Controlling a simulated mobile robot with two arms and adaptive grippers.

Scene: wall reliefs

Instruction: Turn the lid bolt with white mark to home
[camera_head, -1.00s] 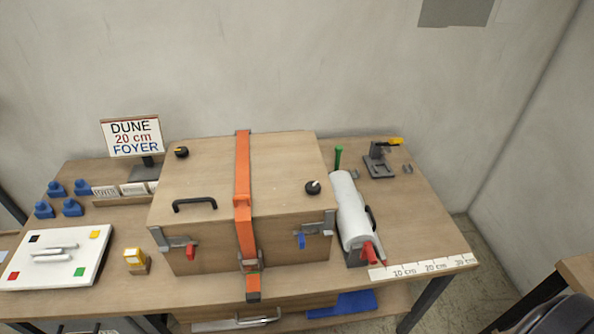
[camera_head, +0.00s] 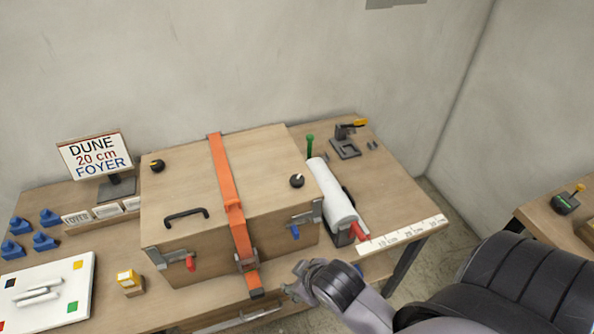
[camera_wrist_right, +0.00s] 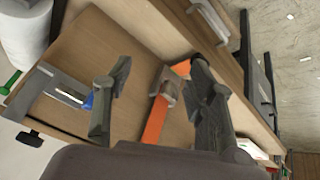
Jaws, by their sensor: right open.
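The wooden box (camera_head: 265,150) has two black lid bolts. The right lid bolt (camera_head: 297,181) carries a white mark; the left lid bolt (camera_head: 157,166) shows a yellowish mark. A dark knob (camera_wrist_right: 29,133) at the left of the right wrist view looks like the right bolt from the side. My right gripper (camera_head: 297,283) is low in front of the box, below and apart from the marked bolt. In the wrist view its two fingers (camera_wrist_right: 160,68) stand apart, with nothing gripped between them. My left gripper is not in view.
An orange strap (camera_head: 229,187) crosses the lid. Latches with a red handle (camera_head: 190,262) and a blue handle (camera_head: 294,232) sit on the box front.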

